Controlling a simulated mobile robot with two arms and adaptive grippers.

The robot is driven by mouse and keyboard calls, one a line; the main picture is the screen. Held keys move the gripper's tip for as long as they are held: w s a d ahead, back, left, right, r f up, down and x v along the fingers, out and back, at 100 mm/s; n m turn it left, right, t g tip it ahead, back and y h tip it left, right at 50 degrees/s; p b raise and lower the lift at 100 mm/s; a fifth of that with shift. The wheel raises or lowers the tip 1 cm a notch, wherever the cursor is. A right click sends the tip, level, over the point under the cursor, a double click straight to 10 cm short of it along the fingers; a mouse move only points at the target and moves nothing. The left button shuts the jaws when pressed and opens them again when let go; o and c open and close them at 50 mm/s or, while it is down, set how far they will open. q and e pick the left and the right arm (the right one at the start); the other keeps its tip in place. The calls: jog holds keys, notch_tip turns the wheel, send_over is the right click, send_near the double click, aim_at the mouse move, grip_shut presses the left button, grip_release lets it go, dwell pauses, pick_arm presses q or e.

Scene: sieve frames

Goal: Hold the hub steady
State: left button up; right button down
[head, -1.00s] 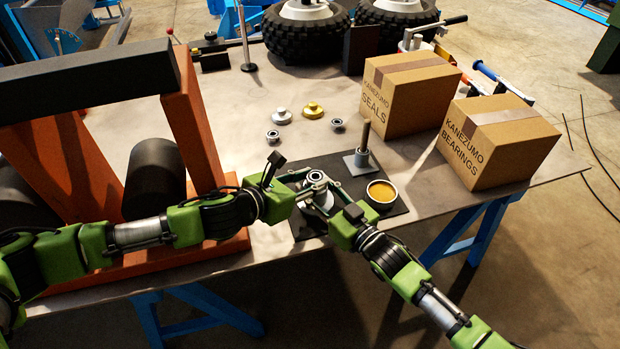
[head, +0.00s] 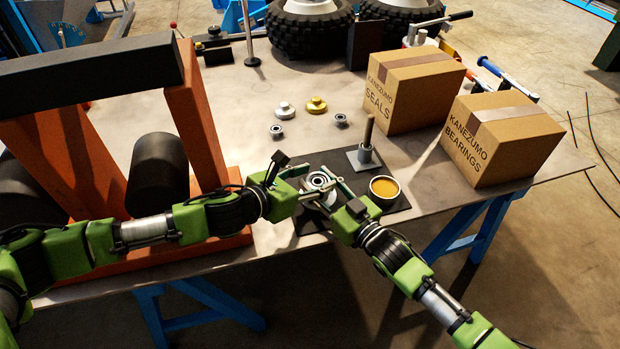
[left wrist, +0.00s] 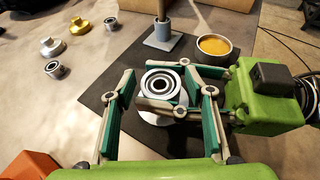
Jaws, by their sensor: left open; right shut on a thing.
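The pale silver hub (left wrist: 152,114) sits on a black mat, mostly hidden under a ringed bearing (left wrist: 162,83) and the fingers. It also shows in the head view (head: 328,198). My right gripper (left wrist: 176,86) comes in from the right and is shut on the bearing at the hub's top. I cannot tell whether the bearing rests in the hub. My left gripper (left wrist: 158,95) is open, with one finger on either side of the hub. Its fingers look apart from the hub.
On the mat (head: 310,224), a grey post on a square base (head: 366,158) and a dish of amber grease (head: 384,187) stand close by. Loose bearings and caps (head: 316,105) lie behind. Two cardboard boxes (head: 411,90) stand right. An orange frame (head: 195,115) stands left.

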pick_arm(q)
jog(key=v, duration=1.2)
pick_arm(e)
jog(key=c, duration=1.2)
grip_release()
jog(key=shift+s+d, duration=0.1)
jog(key=v, duration=1.1)
jog(key=shift+s+d, duration=0.25)
jog(key=shift+s, duration=0.05)
pick_arm(q)
jog(key=shift+d, duration=0.15)
pick_arm(e)
jog(key=shift+s+d, duration=0.1)
